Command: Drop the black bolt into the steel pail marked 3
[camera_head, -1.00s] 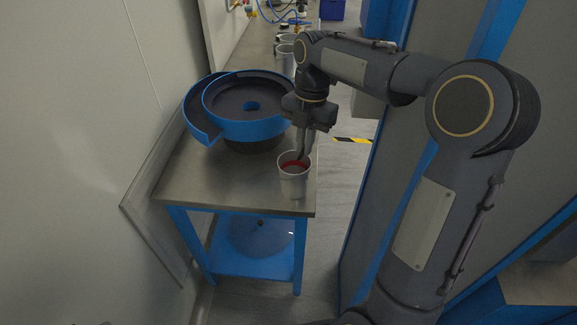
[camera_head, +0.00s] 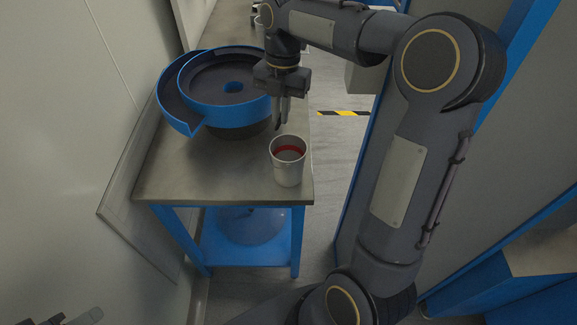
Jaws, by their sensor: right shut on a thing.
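A pale steel pail (camera_head: 289,171) with a red band inside stands upright near the right front of the steel-topped table; I see no number on it from here. My right gripper (camera_head: 280,120) points down just behind and above the pail's rim, apart from it. It is shut on a small dark thing, likely the black bolt, which is hard to tell from the dark fingers. A small grey part at the bottom left edge (camera_head: 88,317) looks like the tip of my left gripper; its jaws cannot be made out.
A blue bowl feeder (camera_head: 222,110) fills the back left of the table (camera_head: 190,180). More pale containers (camera_head: 261,33) stand behind, partly hidden by my right arm. A wall runs close on the left, and a grey and blue cabinet stands right. Black-yellow tape marks the floor.

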